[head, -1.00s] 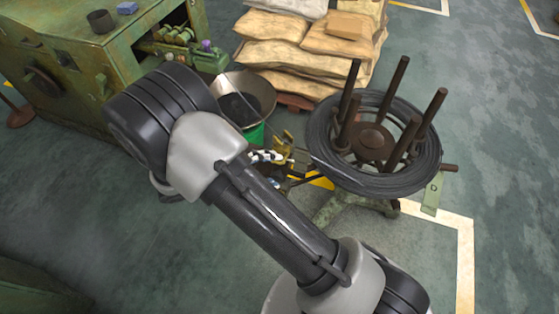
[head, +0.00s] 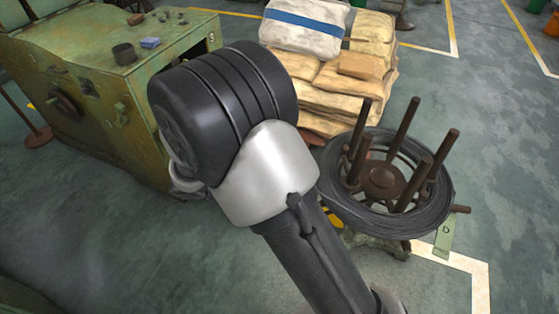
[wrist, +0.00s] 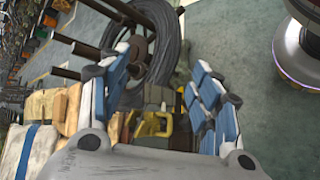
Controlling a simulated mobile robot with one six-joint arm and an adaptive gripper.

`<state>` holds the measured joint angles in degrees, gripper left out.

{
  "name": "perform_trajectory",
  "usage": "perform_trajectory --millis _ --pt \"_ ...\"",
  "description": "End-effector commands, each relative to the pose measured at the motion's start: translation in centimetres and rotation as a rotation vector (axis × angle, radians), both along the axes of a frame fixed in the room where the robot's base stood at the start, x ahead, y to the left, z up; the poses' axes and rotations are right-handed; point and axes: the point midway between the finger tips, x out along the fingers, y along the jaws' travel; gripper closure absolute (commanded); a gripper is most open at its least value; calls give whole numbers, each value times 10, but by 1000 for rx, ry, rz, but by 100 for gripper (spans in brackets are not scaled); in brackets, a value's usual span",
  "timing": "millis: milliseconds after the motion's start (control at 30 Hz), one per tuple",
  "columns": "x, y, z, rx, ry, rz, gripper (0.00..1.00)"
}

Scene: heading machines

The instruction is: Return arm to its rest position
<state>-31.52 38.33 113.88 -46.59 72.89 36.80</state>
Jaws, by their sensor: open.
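My arm (head: 268,178) crosses the middle of the head view, with a large dark joint nearest the green machine. My gripper is hidden behind the arm there. In the wrist view my gripper (wrist: 163,64) shows two blue and white fingers spread apart, and I see nothing held between them. A yellow part (wrist: 154,125) shows in the gap low between the fingers; whether it is near or behind them I cannot tell.
A wire coil (head: 345,205) lies on a stand with upright brown posts, right of my arm. Stacked sacks (head: 310,75) stand behind. A green machine (head: 90,115) with a dark cup (head: 124,53) on top is at left.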

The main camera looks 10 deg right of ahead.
Motion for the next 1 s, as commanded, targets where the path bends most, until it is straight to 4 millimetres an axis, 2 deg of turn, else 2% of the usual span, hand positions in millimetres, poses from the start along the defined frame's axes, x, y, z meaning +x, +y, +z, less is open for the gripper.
perform_trajectory --millis 200,367,500,700,1000 --pt "-1 -1 3 9 -2 -7 42" --pt "-12 -11 29 102 -21 -71 42" --pt "-36 -25 64 261 -61 -162 42" --pt "-75 -35 107 504 -156 -253 42" --pt "-128 -34 153 833 -390 -297 42"
